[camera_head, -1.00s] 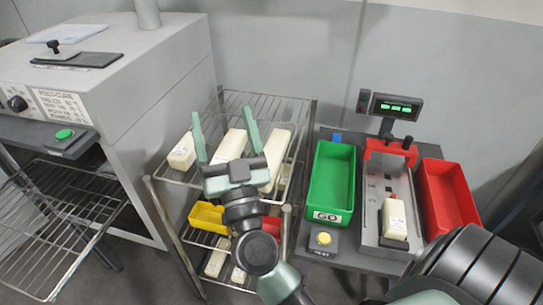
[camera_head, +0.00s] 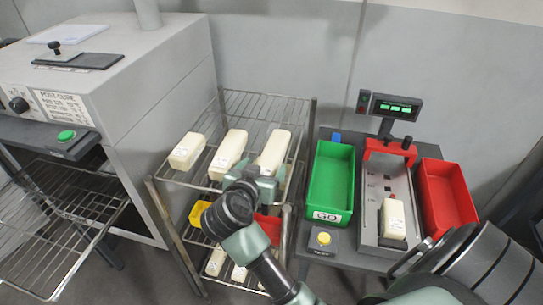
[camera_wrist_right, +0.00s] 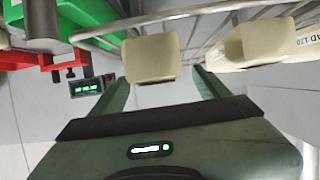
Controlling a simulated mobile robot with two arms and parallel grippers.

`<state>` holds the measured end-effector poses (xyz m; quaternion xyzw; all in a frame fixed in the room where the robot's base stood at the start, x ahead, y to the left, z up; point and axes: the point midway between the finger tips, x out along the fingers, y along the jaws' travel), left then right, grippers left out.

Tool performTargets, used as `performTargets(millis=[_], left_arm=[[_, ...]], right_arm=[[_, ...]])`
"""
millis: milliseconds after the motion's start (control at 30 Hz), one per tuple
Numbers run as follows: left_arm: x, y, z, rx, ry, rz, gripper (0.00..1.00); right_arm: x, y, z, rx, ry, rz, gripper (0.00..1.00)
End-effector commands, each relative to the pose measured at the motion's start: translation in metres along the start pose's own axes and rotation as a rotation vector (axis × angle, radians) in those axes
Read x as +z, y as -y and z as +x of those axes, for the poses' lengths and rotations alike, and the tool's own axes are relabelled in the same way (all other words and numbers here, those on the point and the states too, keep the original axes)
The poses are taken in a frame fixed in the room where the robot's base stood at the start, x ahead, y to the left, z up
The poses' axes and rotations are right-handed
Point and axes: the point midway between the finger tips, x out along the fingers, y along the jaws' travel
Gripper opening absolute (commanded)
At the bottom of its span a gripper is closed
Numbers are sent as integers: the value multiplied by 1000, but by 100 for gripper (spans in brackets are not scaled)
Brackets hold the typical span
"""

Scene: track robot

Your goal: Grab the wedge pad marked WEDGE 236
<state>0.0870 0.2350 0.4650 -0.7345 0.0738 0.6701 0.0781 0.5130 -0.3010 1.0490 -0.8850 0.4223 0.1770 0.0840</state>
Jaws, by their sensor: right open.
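Three cream pads lie side by side on the top shelf of the wire rack: a left pad (camera_head: 187,152), a middle pad (camera_head: 229,153) and a right pad (camera_head: 273,153). Their lettering is too small to read, so I cannot tell which is WEDGE 236. My right gripper (camera_head: 262,172) is open at the front end of the right pad. In the wrist view, that pad (camera_wrist_right: 152,62) shows between and beyond the fingers of the right gripper (camera_wrist_right: 159,78), with no visible grip. The middle pad (camera_wrist_right: 258,46) is beside it, its label partly cut off. My left gripper is out of view.
More pads lie on the lower shelf (camera_head: 238,272), below a yellow bin (camera_head: 208,212) and a red bin. A green bin (camera_head: 318,205) stands right of the rack. Another pad (camera_head: 393,218) sits in a gauge fixture (camera_head: 372,200), beside a red bin (camera_head: 425,185).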

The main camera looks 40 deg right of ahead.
Motion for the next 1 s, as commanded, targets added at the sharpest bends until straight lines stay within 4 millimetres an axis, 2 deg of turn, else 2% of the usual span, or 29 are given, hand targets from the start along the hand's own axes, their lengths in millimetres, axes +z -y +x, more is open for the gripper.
performTargets(millis=[100,200,467,567,733,1000], left_arm=[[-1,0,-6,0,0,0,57],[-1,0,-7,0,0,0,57],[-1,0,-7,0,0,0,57],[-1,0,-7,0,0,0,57],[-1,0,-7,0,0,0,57],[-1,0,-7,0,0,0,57]], right_arm=[[-2,-2,19,2,-1,-3,76],[-1,-2,28,1,-1,-2,76],[-1,-1,32,-1,-1,0,76],[-1,-1,32,-1,-1,0,54],[-1,-1,32,-1,-1,0,8],[-2,-1,31,-1,-2,1,8]])
